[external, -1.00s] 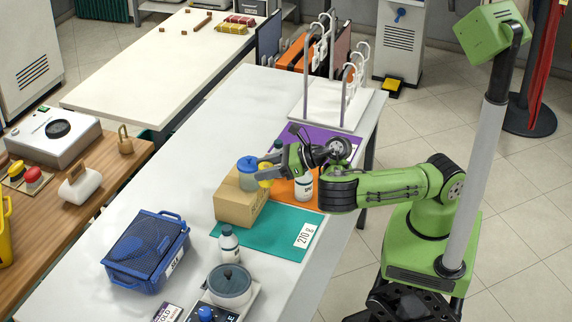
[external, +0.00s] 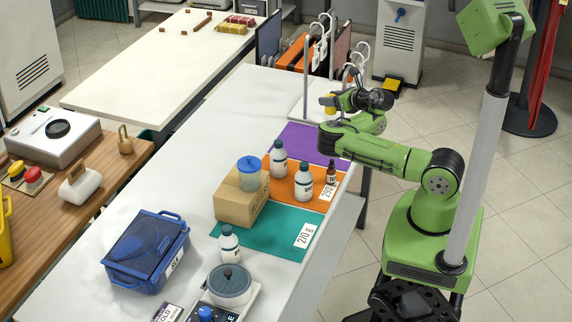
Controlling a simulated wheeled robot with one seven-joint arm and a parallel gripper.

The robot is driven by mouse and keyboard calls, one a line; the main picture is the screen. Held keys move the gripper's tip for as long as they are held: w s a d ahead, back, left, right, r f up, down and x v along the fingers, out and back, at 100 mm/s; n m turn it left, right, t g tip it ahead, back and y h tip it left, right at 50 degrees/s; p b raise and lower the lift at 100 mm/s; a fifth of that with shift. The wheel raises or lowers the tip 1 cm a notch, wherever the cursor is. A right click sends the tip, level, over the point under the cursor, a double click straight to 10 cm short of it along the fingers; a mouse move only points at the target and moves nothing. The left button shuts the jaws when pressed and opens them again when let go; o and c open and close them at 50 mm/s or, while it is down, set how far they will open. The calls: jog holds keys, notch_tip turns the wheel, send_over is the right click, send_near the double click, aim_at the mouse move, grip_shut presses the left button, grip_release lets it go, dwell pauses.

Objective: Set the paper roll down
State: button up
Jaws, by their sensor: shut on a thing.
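My gripper (external: 333,103) is raised at the far right end of the white table, in front of the white-hook rack. I cannot tell whether this is the paper roll. A white roll-like thing (external: 80,186) with a brown part lies on the wooden counter at the left, far from my gripper.
Purple (external: 305,142), orange (external: 282,191) and teal (external: 270,238) mats lie on the table, with bottles on the orange one. A cardboard box (external: 240,207) holds up a blue-lidded jar (external: 249,177). A blue basket (external: 148,250) stands nearby. The table's far left is bare.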

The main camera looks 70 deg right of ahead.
notch_tip(320, 180, down, 21)
jog(key=shift+s+f+b, duration=0.1)
jog(key=shift+b, duration=1.1)
jog(key=o, duration=1.1)
jog(key=shift+c, duration=0.2)
